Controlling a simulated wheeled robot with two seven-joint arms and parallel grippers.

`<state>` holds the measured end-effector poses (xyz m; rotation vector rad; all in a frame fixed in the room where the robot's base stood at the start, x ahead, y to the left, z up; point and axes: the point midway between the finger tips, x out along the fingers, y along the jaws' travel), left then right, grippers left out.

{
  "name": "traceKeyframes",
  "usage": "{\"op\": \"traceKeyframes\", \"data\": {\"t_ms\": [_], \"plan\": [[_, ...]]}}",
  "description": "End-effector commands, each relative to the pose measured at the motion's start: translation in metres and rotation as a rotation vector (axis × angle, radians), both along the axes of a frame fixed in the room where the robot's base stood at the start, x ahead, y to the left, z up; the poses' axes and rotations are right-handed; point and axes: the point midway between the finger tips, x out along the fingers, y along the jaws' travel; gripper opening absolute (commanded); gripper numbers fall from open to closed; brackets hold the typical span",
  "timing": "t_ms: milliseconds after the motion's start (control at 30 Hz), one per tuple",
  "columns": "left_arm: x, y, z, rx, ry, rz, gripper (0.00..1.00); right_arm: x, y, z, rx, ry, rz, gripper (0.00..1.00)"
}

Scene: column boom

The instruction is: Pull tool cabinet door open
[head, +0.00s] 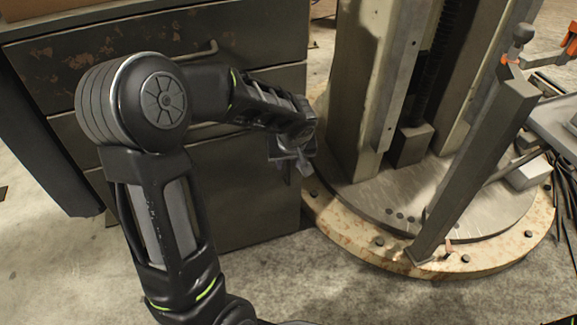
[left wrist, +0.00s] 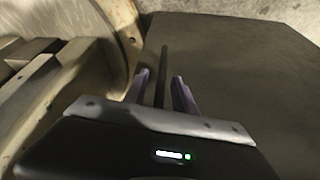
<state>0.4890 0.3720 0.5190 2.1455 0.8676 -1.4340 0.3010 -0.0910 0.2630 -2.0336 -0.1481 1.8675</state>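The tool cabinet (head: 258,50) stands at the left in the head view, with drawers above and a plain grey door (head: 245,200) below. The door looks closed. It also fills the right of the left wrist view (left wrist: 235,75). My left gripper (head: 303,168) is in front of the door near its right edge. In the left wrist view its two fingers (left wrist: 160,76) are apart, one on each side of a thin dark bar handle (left wrist: 164,56). Gaps show between the bar and both fingers. In the head view my arm and gripper hide the handle. My right gripper is not in view.
A machine column (head: 365,85) on a round, rusty base (head: 330,215) stands close to the right of the cabinet. A slanted grey bar (head: 475,160) rises from the base. A drawer handle (head: 200,50) juts out above my forearm. Concrete floor (head: 290,275) is clear in front.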

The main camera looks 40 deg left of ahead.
Motion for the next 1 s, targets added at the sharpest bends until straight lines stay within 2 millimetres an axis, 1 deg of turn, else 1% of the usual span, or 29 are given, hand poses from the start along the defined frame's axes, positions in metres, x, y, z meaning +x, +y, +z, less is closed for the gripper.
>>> {"op": "traceKeyframes", "data": {"t_ms": [33, 133, 433, 467, 833, 1000], "plan": [[0.0015, 0.002, -0.0084, 0.001, 0.002, 0.001, 0.33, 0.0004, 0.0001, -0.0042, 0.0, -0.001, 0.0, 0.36], [0.0039, 0.0039, -0.0142, -0.001, 0.001, 0.0, 0.33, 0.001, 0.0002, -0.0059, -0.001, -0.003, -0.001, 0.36], [0.0049, 0.0043, -0.0155, -0.001, -0.001, 0.0, 0.33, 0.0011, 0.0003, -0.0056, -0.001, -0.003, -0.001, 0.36], [0.0048, 0.0044, -0.0155, -0.001, -0.001, 0.0, 0.31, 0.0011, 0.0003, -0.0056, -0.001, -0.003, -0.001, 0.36], [0.0048, 0.0042, -0.0153, -0.001, -0.001, 0.0, 0.01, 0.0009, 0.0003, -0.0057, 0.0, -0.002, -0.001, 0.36], [0.0048, 0.0042, -0.0153, -0.001, -0.001, 0.0, 0.0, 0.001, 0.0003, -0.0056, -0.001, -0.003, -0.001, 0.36]]}}
